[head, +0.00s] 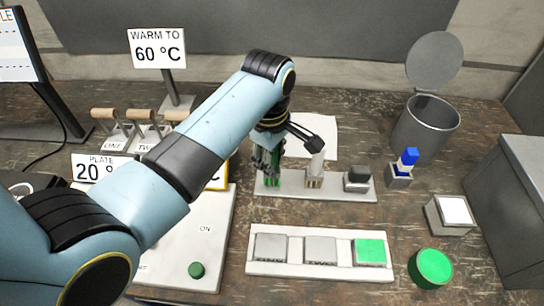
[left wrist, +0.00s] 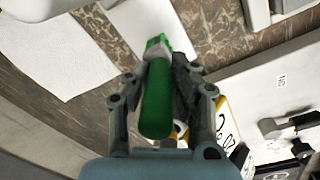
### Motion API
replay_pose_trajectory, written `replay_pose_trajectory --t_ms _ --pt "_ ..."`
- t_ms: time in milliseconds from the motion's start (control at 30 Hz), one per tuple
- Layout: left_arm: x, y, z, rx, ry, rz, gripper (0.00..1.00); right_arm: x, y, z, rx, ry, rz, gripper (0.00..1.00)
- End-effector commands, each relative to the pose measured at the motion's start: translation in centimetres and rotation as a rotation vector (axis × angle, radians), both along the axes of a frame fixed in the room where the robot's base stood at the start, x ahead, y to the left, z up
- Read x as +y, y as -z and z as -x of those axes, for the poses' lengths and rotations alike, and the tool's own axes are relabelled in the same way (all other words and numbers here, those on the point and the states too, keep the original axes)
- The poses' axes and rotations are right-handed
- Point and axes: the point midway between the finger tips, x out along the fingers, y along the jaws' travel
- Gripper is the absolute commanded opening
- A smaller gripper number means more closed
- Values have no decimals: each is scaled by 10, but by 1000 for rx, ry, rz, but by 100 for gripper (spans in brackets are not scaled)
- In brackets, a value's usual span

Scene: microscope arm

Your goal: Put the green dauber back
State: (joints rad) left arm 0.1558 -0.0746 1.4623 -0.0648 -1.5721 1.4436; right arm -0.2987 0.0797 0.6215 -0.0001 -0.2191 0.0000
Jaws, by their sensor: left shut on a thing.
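The green dauber (left wrist: 157,100) is between the fingers of my left gripper (left wrist: 160,80) in the left wrist view, with its narrower end pointing at the white rack strip. In the head view my left gripper (head: 266,162) is over the left end of the dauber rack (head: 330,193), with some green (head: 272,180) showing under its fingers. The fingers partly hide that spot, so I cannot tell whether the dauber is seated. My right gripper is not in view.
A blue-topped piece (head: 408,160) in a small holder, an open grey bin (head: 425,125) and a green round lid (head: 430,268) are to the right. A tray of square pads (head: 320,250) lies in front. A plate device (head: 215,240) is at the left.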

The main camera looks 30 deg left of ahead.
Motion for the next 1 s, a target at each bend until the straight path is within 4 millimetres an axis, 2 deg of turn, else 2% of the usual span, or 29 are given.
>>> replay_pose_trajectory --t_ms 300,333,500,833,1000 --pt "0 2 0 -1 0 0 0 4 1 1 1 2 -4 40" --pt "0 3 0 -1 0 0 26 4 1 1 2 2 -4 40" --pt "0 2 0 -1 0 0 46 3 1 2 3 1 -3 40" --pt "0 -3 -1 -3 0 0 46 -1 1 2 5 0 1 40" --pt "0 -29 0 -6 0 1 46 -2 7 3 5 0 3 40"
